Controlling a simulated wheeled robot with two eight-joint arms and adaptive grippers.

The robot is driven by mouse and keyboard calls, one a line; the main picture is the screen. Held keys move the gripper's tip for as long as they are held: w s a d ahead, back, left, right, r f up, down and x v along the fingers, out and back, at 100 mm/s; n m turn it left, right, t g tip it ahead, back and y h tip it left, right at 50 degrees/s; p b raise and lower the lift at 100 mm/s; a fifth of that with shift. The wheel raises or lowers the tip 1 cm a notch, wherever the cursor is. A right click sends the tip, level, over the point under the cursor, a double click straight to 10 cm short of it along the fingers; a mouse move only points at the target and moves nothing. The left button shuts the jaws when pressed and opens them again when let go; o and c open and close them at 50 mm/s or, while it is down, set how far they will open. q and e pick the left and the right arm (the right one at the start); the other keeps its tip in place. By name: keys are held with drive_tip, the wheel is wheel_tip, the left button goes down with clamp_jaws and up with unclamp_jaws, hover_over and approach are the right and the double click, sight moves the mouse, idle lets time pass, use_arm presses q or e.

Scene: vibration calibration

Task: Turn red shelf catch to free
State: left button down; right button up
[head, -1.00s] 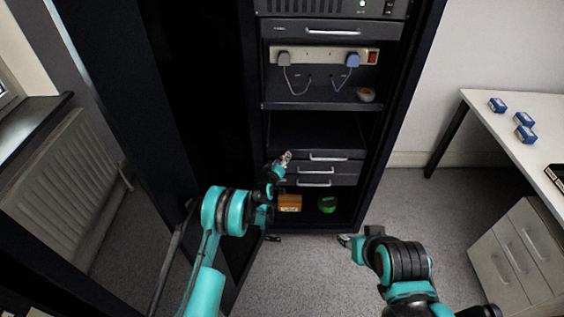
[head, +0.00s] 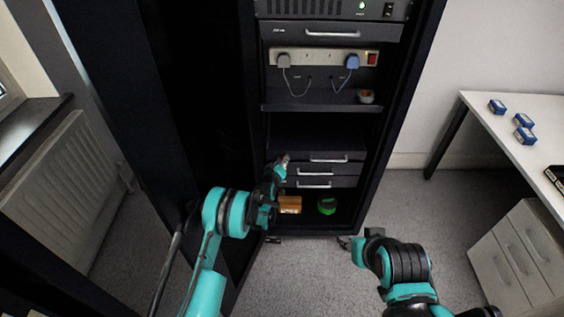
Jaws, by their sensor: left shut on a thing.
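My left gripper (head: 282,160) is at the left side of the rack, by the left end of the upper drawer below the empty shelf. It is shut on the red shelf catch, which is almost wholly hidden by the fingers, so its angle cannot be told. My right gripper (head: 344,242) hangs low in front of the rack's bottom edge, away from the catch. It is too small and dark to tell whether it is open.
The black rack (head: 395,120) holds a power strip (head: 318,57), a tape roll (head: 366,96) and drawers with handles (head: 314,184). An orange box (head: 291,205) and a green round item (head: 327,206) lie on its bottom. A desk (head: 480,130) with blue boxes stands right.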

use_arm(q)
drive_tip(key=shift+d+m+y, duration=0.15)
drive_tip(key=shift+m+y, duration=1.1)
drive_tip(key=shift+m, duration=0.6)
drive_tip(key=shift+d+m+y, duration=0.2)
drive_tip(key=shift+m+y, duration=1.1)
drive_tip(key=shift+m, duration=0.6)
drive_tip(key=shift+d+m+y, duration=0.15)
drive_tip(key=shift+m+y, duration=1.1)
drive_tip(key=shift+m, duration=0.6)
drive_tip(key=c, duration=1.3)
unclamp_jaws()
drive_tip(key=shift+o, duration=0.2)
drive_tip(key=v, duration=1.2)
